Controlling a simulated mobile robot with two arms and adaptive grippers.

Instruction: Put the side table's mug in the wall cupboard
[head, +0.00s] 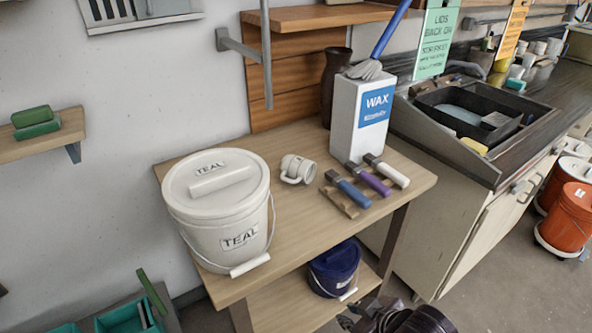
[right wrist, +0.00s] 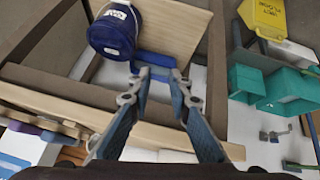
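The side table (head: 310,215) stands against the wall. A white mug (head: 298,168) is on its top, between the TEAL bucket and the wax box; it seems to lie tipped, with its handle toward the front. My right gripper (head: 400,318) is at the bottom edge of the head view, in front of the table and away from the mug. In the right wrist view the two fingers of this gripper (right wrist: 159,82) stand apart with nothing held. The mug cannot be made out there. I cannot surely identify the wall cupboard. My left gripper is out of view.
A white TEAL bucket (head: 218,215), a tall wax box (head: 360,115), a dark vase (head: 335,85) and a rack of handled tools (head: 360,188) crowd the tabletop. A blue bucket (head: 334,268) is on the lower shelf. A sink counter (head: 450,150) adjoins at right.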

